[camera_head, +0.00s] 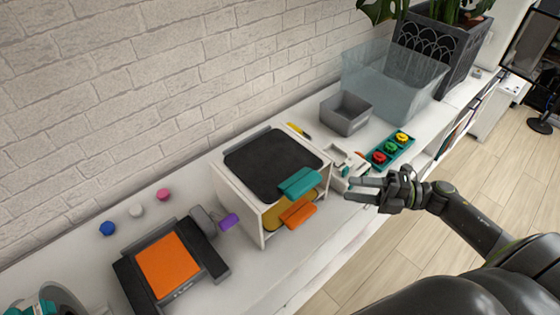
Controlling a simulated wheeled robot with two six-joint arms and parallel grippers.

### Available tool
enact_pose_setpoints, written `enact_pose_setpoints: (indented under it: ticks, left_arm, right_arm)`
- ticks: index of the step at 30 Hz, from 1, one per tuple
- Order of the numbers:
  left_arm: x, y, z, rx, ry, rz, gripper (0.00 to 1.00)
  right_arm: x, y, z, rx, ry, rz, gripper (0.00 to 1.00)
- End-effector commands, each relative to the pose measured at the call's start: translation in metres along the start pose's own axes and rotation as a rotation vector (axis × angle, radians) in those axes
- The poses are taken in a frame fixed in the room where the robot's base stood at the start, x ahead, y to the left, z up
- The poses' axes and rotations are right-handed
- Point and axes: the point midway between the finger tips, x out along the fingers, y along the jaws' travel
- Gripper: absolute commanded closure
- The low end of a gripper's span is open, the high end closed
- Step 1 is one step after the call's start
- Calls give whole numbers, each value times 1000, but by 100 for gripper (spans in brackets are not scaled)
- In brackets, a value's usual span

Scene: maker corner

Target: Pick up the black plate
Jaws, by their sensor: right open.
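The black plate (268,166) lies flat on top of a white open-fronted box (240,203) on the white counter. A teal handle (300,182) sticks out at its front right edge. My right gripper (352,189) is open and empty. In the picture its fingers point left toward the teal handle, a short way right of it and apart from it.
An orange handle (297,212) juts from the box below the teal one. An orange-topped device (168,265) stands to the left. A tray with red, green and yellow pieces (391,150), a grey bin (345,113) and a clear bin (390,80) stand behind my right gripper.

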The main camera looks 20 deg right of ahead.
Motion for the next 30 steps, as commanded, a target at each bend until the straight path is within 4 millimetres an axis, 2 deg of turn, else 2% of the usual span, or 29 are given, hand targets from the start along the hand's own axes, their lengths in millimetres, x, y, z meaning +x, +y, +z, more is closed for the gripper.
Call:
enact_pose_setpoints:
  ticks: [1, 5, 12, 22, 30]
  left_arm:
    - [-6, 1, 2, -1, -3, 1, 67]
    - [-15, 1, -1, -1, -1, 2, 67]
    - [-29, 0, -19, 1, 24, 3, 67]
    - [-39, -1, -20, 1, 25, 3, 67]
    - [-62, -4, -17, 1, 17, 2, 67]
  right_arm:
    - [10, 5, 1, -2, -1, 7, 56]
    - [32, 5, 1, 0, -3, 7, 56]
    - [67, 4, 2, 2, -4, 5, 56]
    - [87, 4, 2, 2, -4, 2, 56]
    - [121, 9, 5, 3, -4, 4, 56]
